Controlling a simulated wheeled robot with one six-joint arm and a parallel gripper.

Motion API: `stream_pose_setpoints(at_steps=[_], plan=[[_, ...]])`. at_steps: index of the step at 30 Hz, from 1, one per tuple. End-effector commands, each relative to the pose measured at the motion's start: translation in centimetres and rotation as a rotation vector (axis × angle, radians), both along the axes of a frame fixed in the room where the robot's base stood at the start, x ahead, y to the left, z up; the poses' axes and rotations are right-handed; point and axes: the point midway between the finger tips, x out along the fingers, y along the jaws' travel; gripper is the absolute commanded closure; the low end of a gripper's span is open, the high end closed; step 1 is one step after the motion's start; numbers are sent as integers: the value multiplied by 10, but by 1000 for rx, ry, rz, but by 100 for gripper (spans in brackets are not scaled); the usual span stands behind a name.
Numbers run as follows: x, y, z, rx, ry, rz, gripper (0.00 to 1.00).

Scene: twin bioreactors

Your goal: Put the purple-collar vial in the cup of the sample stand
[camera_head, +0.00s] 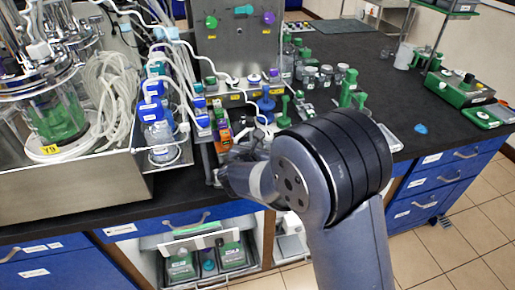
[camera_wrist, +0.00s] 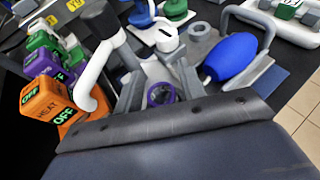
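A vial with a purple collar (camera_wrist: 161,94) shows from above in the wrist view, between the two grey fingers of my gripper (camera_wrist: 160,88). The collar lies close to both fingers. I cannot tell whether they press on it or stand slightly apart. The vial's lower part is hidden, so I cannot tell whether it sits in a cup. In the head view, my gripper (camera_head: 228,178) is low at the bench's front edge, largely hidden by my arm. I cannot make out the sample stand for certain.
Orange (camera_wrist: 48,100), purple and green labelled blocks stand close on the left in the wrist view. A blue bulb (camera_wrist: 230,55) lies close on the right. In the head view, a wire rack of blue-capped bottles (camera_head: 158,130) stands left of my gripper. The bench's back right is clearer.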

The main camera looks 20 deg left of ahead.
Motion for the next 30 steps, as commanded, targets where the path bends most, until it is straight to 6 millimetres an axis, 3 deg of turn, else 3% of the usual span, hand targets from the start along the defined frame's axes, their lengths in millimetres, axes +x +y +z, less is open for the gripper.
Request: stream_pose_setpoints(at_steps=[13, 30], plan=[[0, 0, 6, -1, 0, 0, 56], [-99, -2, 44, 1, -1, 2, 56]])
